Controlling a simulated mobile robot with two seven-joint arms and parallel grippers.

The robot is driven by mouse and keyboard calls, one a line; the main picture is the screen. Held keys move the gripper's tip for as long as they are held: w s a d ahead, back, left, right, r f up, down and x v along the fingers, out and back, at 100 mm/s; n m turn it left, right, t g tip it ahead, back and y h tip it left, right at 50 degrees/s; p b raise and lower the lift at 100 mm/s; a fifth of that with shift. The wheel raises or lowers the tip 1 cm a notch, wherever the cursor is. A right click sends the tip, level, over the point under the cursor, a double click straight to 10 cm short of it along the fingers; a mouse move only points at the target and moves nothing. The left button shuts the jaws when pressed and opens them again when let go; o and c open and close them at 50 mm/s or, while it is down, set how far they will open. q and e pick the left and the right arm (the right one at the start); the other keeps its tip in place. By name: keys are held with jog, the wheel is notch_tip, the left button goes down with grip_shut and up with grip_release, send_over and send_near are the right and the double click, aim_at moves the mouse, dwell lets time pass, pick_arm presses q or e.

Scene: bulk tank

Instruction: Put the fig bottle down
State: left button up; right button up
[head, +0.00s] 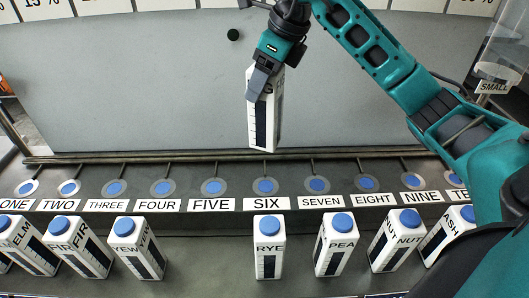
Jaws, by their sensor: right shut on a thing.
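The held bottle (266,118) is a white carton-like bottle with a dark level strip. Its label is mostly hidden by the fingers, with only what looks like a final G showing. My right gripper (262,82) is shut on its upper part. It holds the bottle roughly upright, above and behind the numbered row, over the spot marked SIX (266,204). The bottle's base is clear of the surface below. My left gripper is not in view.
A wide gap lies between YEW and RYE. Numbered labels and blue-centred discs run behind them. A SMALL sign (493,87) hangs at right.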

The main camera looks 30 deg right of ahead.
aim_at(280, 111)
notch_tip(280, 111, down, 15)
jog(key=shift+f+b, duration=0.1)
jog(key=shift+b, duration=0.2)
jog(key=shift+f, duration=0.15)
jog(key=o, duration=1.3)
jog(key=shift+o, duration=0.2)
jog(key=shift+d+r, duration=0.1)
jog(key=shift+r, duration=0.4)
jog(key=v, duration=1.1)
jog(key=shift+s+r, duration=0.15)
jog(key=shift+s, duration=0.05)
